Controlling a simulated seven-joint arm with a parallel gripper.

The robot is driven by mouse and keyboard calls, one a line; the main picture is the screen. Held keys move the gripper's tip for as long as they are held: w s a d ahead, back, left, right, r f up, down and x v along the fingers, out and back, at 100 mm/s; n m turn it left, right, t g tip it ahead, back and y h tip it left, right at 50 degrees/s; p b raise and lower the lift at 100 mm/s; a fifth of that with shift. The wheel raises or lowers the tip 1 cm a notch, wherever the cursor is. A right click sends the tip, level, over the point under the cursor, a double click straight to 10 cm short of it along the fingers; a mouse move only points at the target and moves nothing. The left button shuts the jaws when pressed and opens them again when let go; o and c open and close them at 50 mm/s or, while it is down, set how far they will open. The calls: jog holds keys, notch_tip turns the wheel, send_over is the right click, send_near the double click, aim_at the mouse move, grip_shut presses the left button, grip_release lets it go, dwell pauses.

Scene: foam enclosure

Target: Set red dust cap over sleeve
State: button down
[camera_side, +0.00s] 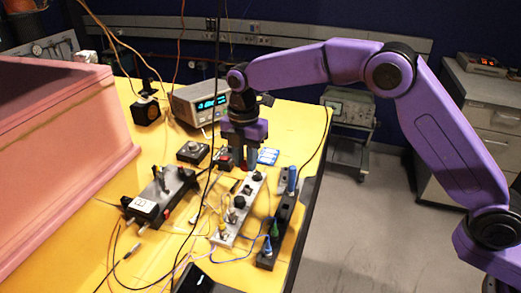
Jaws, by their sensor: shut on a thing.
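My gripper (243,165) points down over the yellow table, near the far end of a white strip of fittings. It is shut on a small red piece, the red dust cap (246,168), which barely shows between and below the fingertips. The white strip (232,222) carries several dark and metal fittings. The sleeve cannot be picked out for certain among them, and I cannot tell whether the cap touches anything.
A black rack (285,220) with blue and green pointed pieces stands right of the strip. A black device (160,197) with a white label stands left. Loose cables cross the table.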

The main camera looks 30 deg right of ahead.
dwell(0.3)
send_over(247, 192)
jog(key=shift+w+d+f, duration=0.1)
jog(key=shift+w+f, duration=0.15)
jog(key=shift+f, duration=1)
jog(key=shift+w+d+f, duration=0.1)
jog(key=shift+w+f, duration=0.1)
jog(key=shift+f, duration=1.05)
jog(key=shift+f, duration=1.15)
jog(key=c, duration=0.8)
grip_release()
jog(key=shift+c, duration=0.2)
notch_tip(247, 192, up, 17)
jog(key=shift+r, duration=0.2)
